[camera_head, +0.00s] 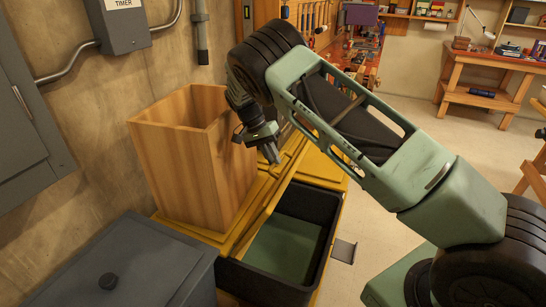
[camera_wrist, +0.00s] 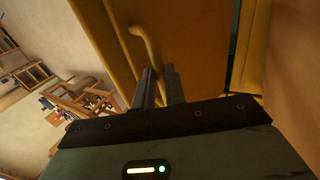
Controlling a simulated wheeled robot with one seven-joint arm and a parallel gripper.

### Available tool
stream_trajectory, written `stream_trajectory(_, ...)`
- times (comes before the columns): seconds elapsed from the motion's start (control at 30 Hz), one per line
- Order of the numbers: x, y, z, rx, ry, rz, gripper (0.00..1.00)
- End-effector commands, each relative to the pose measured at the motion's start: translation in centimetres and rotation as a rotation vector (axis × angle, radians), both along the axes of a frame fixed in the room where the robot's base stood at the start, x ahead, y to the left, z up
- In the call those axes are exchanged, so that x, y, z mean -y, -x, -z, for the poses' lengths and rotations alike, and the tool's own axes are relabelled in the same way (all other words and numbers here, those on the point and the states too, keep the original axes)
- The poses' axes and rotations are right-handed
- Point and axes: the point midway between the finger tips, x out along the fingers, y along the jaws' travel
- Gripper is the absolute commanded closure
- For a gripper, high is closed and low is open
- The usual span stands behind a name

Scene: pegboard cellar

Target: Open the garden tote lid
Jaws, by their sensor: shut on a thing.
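The garden tote has a yellow body and a black-walled interior (camera_head: 318,202) with a green bottom, which shows uncovered. Its yellow lid (camera_head: 262,208) appears raised, seen nearly edge-on along the interior's left side. In the wrist view the lid's broad face (camera_wrist: 195,35) fills the middle, with a curved yellow handle (camera_wrist: 146,40) on it. My gripper (camera_head: 271,158) is above the lid's edge in the head view. In the wrist view its fingers (camera_wrist: 159,88) are shut on the lower end of the handle; the exact contact is partly hidden.
A tall open wooden box (camera_head: 190,165) stands close behind the lid. A grey bin with a knobbed lid (camera_head: 135,265) stands at the front left. A grey cabinet (camera_head: 25,130) hangs on the left wall. A workbench (camera_head: 490,75) is far right, with clear floor before it.

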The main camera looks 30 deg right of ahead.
Motion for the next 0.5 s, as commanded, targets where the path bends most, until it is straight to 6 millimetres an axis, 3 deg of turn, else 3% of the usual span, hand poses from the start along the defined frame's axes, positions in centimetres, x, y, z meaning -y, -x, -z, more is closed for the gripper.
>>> stream_trajectory(0.03, -0.72, 0.04, 1.12, 0.002, -0.014, -0.005, 0.86)
stream_trajectory(0.1, -0.67, 0.07, 1.12, 0.000, -0.012, -0.005, 0.66)
stream_trajectory(0.5, -0.39, -0.02, 0.26, 0.003, -0.009, -0.003, 0.66)
